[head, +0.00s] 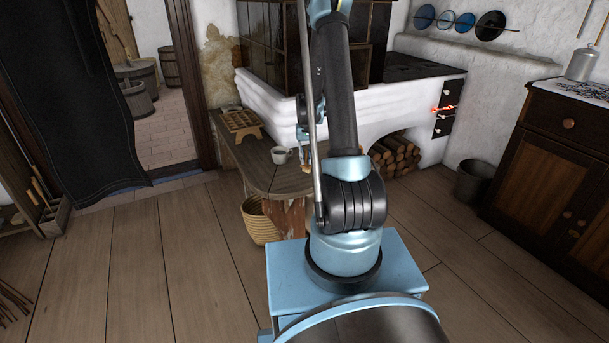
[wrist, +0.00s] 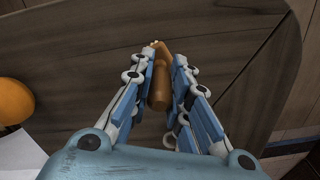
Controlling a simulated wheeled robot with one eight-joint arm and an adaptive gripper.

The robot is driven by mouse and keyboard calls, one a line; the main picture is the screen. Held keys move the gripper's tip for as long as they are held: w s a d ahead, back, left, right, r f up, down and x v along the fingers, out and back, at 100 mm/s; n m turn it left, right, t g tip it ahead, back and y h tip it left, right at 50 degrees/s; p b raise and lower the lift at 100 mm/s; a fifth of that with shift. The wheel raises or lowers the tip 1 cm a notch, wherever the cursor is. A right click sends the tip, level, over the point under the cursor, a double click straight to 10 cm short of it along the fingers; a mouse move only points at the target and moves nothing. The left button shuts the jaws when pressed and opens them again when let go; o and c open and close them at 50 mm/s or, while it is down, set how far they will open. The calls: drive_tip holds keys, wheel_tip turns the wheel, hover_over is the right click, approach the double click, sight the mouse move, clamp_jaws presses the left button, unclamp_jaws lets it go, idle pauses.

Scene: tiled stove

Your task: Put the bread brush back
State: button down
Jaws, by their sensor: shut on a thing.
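In the wrist view, my gripper (wrist: 165,62) is shut on a brown wooden handle (wrist: 160,88), which appears to be the bread brush. A small pale bit shows at its far end, perhaps bristles, but I cannot make it out clearly. The handle is over the dark wooden bench top (wrist: 75,60); I cannot tell whether it touches the wood. In the head view, my arm hides most of the gripper and only a small tan bit (head: 305,169) shows beside the arm, above the bench (head: 265,175).
A white cup (head: 281,155) and a slotted wooden rack (head: 241,122) stand on the bench. An orange round thing (wrist: 13,101) and a white sheet (wrist: 20,157) lie left in the wrist view. A basket (head: 259,221) is below.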

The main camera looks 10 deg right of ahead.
wheel_tip(320, 180, up, 7)
drive_tip(key=w+m, duration=0.3)
drive_tip(key=m, duration=0.1)
drive_tip(key=shift+m, duration=0.3)
drive_tip(key=shift+s+a+f, duration=0.1)
drive_tip(key=shift+f, duration=4.6)
drive_tip(key=c, duration=1.5)
unclamp_jaws()
